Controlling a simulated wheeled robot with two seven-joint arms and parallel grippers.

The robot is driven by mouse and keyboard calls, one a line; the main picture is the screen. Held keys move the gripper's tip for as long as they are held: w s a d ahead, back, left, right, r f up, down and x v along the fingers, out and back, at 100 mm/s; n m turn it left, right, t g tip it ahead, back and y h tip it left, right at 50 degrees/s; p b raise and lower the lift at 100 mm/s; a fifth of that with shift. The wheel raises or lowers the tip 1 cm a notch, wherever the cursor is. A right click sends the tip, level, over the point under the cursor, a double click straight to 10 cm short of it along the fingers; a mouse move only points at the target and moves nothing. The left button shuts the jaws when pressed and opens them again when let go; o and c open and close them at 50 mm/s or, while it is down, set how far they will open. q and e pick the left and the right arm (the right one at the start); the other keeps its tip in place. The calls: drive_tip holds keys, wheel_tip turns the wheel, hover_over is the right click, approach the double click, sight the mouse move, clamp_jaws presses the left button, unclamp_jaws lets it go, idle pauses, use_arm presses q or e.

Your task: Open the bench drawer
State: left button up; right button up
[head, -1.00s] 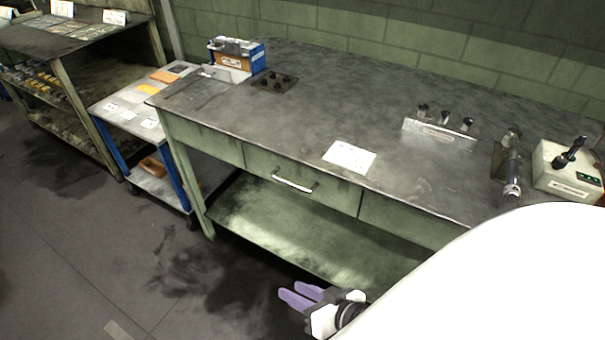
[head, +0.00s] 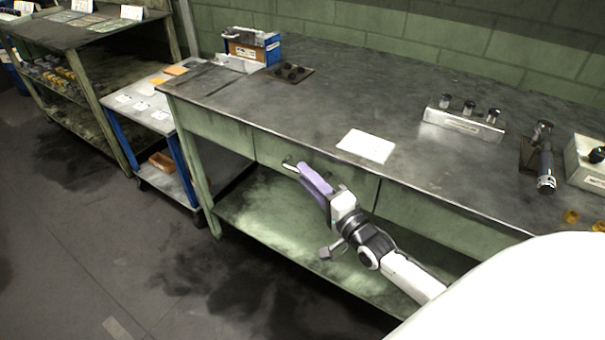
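The bench drawer (head: 345,178) is the middle green front under the bench top, and it looks shut and flush. Its metal handle (head: 288,163) shows only at its left end; the rest is hidden behind my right gripper. My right gripper (head: 311,177), with purple fingers, is at the handle, in front of the drawer. Its fingers overlap in this view, so I cannot tell whether they are apart or closed on the handle, or whether they touch it. My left gripper is not in view.
The bench top (head: 330,100) overhangs the drawer and carries a paper (head: 366,146), a holder with cylinders (head: 463,121) and a blue box (head: 251,46). A lower shelf (head: 270,215) lies under the drawer. A blue-framed cart (head: 150,110) stands left; the floor in front is clear.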

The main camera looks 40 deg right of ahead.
drive_tip(key=shift+w, duration=1.2)
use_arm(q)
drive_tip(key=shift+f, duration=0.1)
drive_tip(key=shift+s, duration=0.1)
use_arm(e)
clamp_jaws()
drive_tip(key=shift+s+a, duration=0.1)
